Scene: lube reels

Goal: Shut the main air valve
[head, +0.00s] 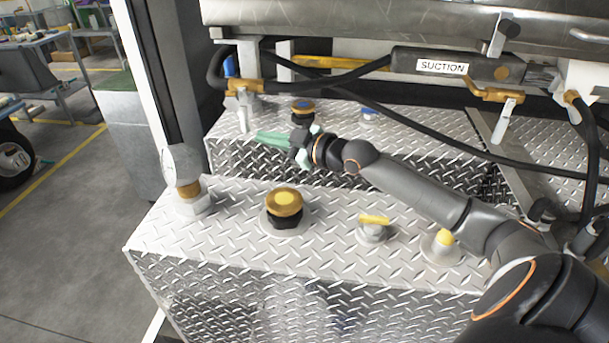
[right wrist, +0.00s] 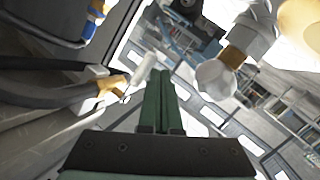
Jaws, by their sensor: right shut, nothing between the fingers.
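A brass valve (head: 243,86) with a pale lever (head: 243,118) hanging down sits on a black hose at the upper left. It bears no readable label, so I cannot be sure it is the main air valve. My right gripper (head: 258,137) is shut and empty, its green fingers pointing left, just below and right of that lever. In the right wrist view, the shut fingers (right wrist: 160,74) point up the picture. The brass valve (right wrist: 112,86) and its pale lever (right wrist: 143,70) show left of the fingertips, with a visible gap. My left gripper is not in view.
A second brass valve (head: 490,94) hangs near the SUCTION label (head: 442,67). A pale upright post (head: 155,80) stands left of the gripper. Black hoses cross behind my right arm.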

